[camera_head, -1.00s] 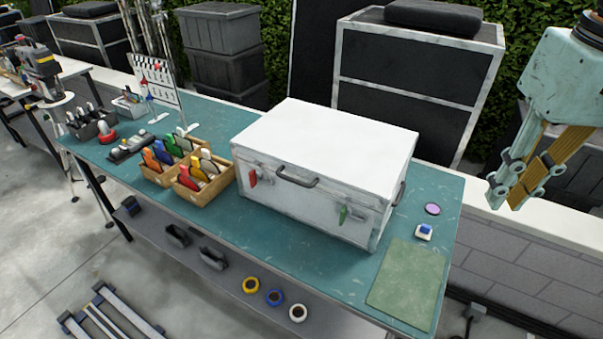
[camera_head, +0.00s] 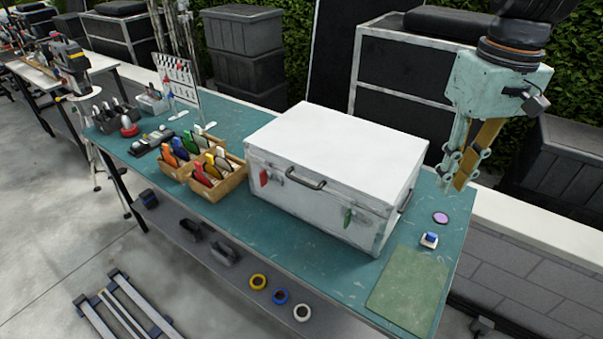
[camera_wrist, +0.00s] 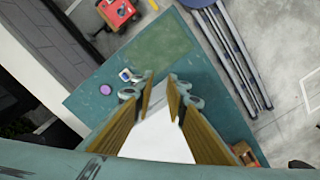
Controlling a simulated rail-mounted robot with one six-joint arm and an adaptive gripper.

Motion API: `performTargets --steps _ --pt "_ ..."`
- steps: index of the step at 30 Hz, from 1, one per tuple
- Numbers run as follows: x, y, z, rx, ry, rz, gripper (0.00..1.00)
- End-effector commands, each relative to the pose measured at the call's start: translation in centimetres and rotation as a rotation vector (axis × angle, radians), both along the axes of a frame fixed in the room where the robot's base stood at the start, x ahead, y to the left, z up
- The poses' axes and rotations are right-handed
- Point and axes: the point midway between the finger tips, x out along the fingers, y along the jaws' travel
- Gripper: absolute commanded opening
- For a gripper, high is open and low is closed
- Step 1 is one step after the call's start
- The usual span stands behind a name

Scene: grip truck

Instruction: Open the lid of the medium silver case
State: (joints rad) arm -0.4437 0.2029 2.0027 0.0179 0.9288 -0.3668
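The silver case (camera_head: 335,145) stands on the teal table with its pale lid shut. Its front has a dark carrying handle (camera_head: 305,181), a red tag (camera_head: 264,177) on the left and a green tag (camera_head: 347,217) on the right. My gripper (camera_head: 453,184) hangs fingers down to the right of the case, apart from it. Its two fingers are parted with nothing between them. In the wrist view the gripper (camera_wrist: 164,88) also shows open, with the white case top (camera_wrist: 157,142) below and partly hidden by the fingers.
The teal table (camera_head: 230,237) has a green mat (camera_head: 404,290), a purple disc (camera_head: 440,218) and a small blue-and-white item (camera_head: 429,240) right of the case. Wooden boxes (camera_head: 233,184) of coloured-handled items stand left. Dark crates (camera_head: 395,115) stand behind.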

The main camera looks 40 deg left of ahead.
Motion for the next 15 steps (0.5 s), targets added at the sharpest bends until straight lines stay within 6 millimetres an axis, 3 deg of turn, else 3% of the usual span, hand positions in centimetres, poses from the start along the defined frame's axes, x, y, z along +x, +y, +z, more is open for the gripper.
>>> performTargets --steps 15 --pt "1.0 11.9 -0.3 -0.042 -0.062 0.277 0.13"
